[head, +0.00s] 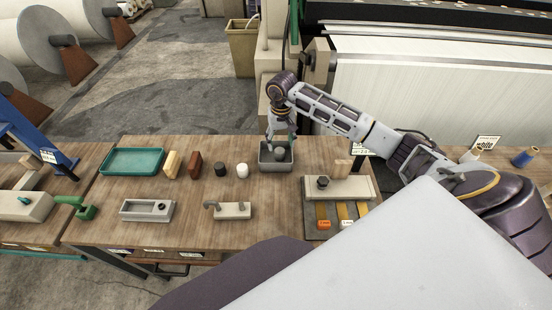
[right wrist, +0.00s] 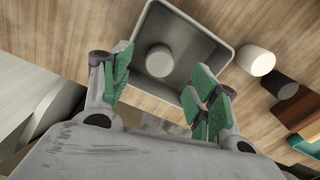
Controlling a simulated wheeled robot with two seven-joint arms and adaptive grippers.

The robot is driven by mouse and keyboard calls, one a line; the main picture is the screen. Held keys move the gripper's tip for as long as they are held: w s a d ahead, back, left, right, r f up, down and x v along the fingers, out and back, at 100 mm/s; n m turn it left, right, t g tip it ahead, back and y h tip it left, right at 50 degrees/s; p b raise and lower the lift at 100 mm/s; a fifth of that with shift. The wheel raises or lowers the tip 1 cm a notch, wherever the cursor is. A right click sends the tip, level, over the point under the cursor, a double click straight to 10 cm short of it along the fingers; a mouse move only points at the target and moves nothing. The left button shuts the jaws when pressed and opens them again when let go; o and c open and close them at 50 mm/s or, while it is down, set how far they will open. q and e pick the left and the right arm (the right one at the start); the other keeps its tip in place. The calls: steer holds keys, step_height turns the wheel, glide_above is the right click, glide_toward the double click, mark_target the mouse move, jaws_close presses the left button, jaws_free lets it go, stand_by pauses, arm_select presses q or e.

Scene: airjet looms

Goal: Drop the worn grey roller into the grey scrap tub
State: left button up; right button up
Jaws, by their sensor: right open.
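The worn grey roller (right wrist: 159,60) stands inside the grey scrap tub (right wrist: 193,31), on its floor, in the right wrist view. In the head view the tub (head: 276,167) stands at the back edge of the wooden bench. My right gripper (head: 281,138) is above the tub. Its green-padded fingers (right wrist: 160,88) are spread apart with nothing between them, and the roller lies apart from them. My left gripper is not in view.
A white roller (head: 242,170) and a black roller (head: 220,170) stand left of the tub. Brown and tan blocks (head: 195,164) and a teal tray (head: 132,161) are further left. Grey fixtures (head: 147,210) sit in front. A loom (head: 430,95) stands behind.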

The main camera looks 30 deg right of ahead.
step_height(320, 180, up, 9)
steer(key=shift+r, duration=0.15)
stand_by(0.4)
steer(key=shift+s+a, duration=0.1)
stand_by(0.9)
